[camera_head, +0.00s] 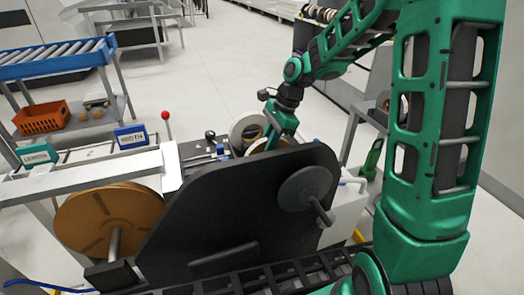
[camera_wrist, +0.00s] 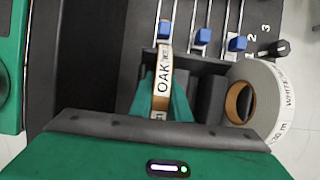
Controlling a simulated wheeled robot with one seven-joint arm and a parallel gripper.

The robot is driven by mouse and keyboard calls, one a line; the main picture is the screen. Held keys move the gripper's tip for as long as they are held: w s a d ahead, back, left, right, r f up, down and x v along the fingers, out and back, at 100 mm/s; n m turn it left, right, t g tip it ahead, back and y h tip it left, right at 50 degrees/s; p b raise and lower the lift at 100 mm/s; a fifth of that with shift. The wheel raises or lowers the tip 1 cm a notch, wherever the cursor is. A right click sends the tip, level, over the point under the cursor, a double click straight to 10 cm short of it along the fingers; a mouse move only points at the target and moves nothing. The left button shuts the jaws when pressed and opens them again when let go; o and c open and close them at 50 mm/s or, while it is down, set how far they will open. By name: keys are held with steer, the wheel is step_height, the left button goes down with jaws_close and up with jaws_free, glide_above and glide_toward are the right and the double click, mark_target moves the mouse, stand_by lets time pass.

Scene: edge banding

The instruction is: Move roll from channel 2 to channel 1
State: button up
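The oak roll (camera_wrist: 163,78) is seen edge-on in the wrist view, with "OAK" printed on its pale band. It lines up with the leftmost blue slider. My gripper (camera_wrist: 163,98) has one green finger on each side of this roll, and both appear to press on it. In the head view my gripper (camera_head: 278,138) points down behind the black plate, with a tan-edged roll (camera_head: 258,147) partly hidden below it. A white roll (camera_wrist: 266,85) with a brown core stands to the right in the wrist view. Numerals 2 and 3 show at upper right; the lower part of the oak roll is hidden.
Blue sliders on rods (camera_wrist: 202,37) line the channels, with a black knob (camera_wrist: 280,48) at their right. The large black plate (camera_head: 230,205) stands before the channels. A large brown reel (camera_head: 110,215) is at left. An orange crate (camera_head: 41,118) sits on a shelf beyond.

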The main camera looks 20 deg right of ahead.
steer(key=o, duration=0.4)
steer(key=shift+c, duration=0.2)
steer(key=shift+r, duration=0.15)
steer(key=v, duration=1.2)
steer(key=shift+r, duration=0.15)
steer(key=shift+d, duration=0.1)
